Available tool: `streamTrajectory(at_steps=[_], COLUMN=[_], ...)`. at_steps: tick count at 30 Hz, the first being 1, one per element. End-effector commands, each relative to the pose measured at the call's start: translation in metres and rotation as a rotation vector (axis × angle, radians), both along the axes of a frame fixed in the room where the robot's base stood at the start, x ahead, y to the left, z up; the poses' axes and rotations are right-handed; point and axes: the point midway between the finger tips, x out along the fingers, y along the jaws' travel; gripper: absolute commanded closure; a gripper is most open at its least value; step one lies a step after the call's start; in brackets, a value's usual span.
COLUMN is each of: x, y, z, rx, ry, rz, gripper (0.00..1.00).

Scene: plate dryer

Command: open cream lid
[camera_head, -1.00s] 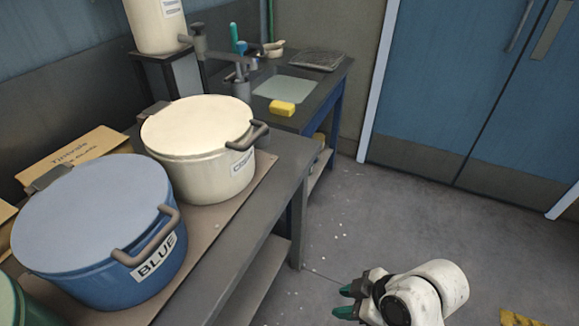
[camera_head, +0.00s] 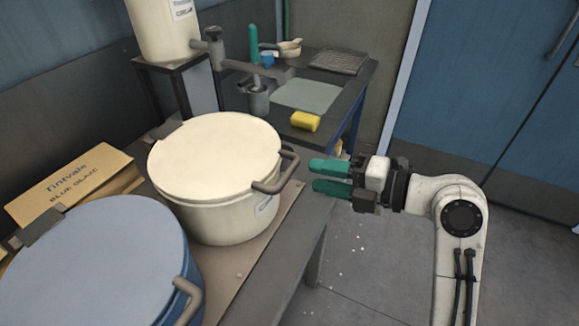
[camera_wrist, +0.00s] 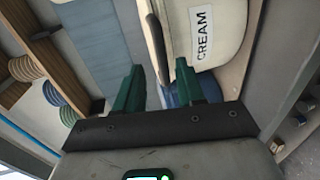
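The cream pot (camera_head: 222,213) stands on the bench with its round cream lid (camera_head: 215,150) closed flat on top. A brown handle (camera_head: 278,172) sticks out at the lid's right side. In the wrist view the pot (camera_wrist: 228,62) shows at the upper middle with its CREAM label (camera_wrist: 202,33). My gripper (camera_head: 322,176) has green fingers, spread apart and empty. It is to the right of the handle, at about its height, with a gap between them. In the wrist view the gripper (camera_wrist: 156,76) has the handle (camera_wrist: 155,40) ahead, near and between the fingertips.
A blue pot (camera_head: 95,265) with its lid on stands at the front left. A box marked blue glaze (camera_head: 70,185) lies behind it. Open floor lies to the right.

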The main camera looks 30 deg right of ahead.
Motion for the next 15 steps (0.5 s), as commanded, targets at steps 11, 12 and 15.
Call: streamTrajectory(at_steps=[11,12,15], x=[0.05,0.053,0.058], y=[0.036,0.038,0.042], z=[-0.012,-0.013,-0.015], rx=[0.001,0.001,0.0], ry=[0.004,0.003,0.004], rz=[0.0,0.001,0.0], gripper=[0.61,0.61,0.61])
